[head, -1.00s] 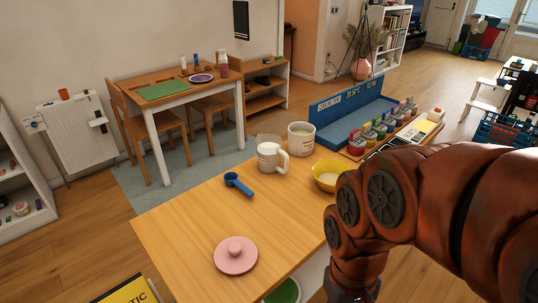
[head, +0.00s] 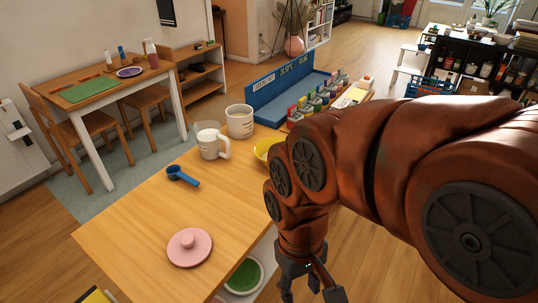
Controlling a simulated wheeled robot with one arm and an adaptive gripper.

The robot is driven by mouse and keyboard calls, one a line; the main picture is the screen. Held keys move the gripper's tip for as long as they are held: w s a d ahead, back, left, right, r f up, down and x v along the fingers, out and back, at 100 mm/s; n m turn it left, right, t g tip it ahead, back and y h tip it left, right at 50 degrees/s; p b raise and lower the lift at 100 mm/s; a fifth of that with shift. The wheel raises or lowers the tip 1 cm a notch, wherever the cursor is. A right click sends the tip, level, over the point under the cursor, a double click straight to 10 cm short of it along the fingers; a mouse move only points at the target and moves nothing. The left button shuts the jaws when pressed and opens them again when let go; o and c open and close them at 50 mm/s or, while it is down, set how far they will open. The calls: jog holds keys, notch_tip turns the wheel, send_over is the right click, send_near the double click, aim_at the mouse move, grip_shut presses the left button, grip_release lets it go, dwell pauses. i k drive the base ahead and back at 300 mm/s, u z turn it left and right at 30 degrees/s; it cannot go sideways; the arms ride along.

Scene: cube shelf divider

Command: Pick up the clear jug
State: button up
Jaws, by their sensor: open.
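A see-through vessel, seemingly the clear jug (head: 206,126), stands on the wooden table (head: 140,215) towards its far end. The white mug (head: 209,146) in front hides most of it, and only its pale upper part shows. A larger white mug (head: 240,122) stands just to its right. My gripper (head: 309,291) points down at the bottom of the picture, to the right of the table's near part. It is open, well apart from the jug, and its tips are partly cut off by the picture's edge.
A blue scoop (head: 183,176) and a pink lid (head: 189,246) lie on the table. A yellow bowl (head: 264,150) is partly hidden by my arm. A blue display box (head: 285,95) stands at the far end.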

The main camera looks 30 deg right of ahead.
aim_at(213, 143)
jog(key=z, duration=1.3)
jog(key=i, duration=0.8)
jog(key=u, duration=2.95)
